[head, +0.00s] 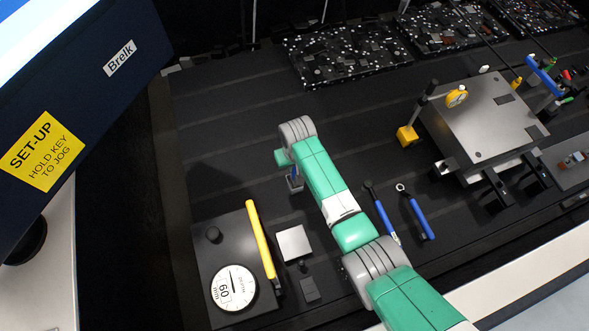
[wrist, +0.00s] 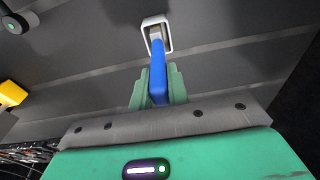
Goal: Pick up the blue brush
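The blue brush (wrist: 158,70) shows its long blue handle in the wrist view, end towards the camera. Its far end reaches into a pale square frame, which looks like a small holder (wrist: 145,30). My green gripper fingers (wrist: 158,92) lie on either side of the handle, with no clear gap visible. Whether they press on it I cannot tell. In the head view my gripper (head: 284,158) is over the dark mat, and the small holder (head: 297,186) with a bit of blue shows just below it. The brush's bristles are hidden.
Two blue-handled tools (head: 418,218) lie right of my arm. A metal plate fixture (head: 485,120) stands at right. The mat behind my gripper is clear.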

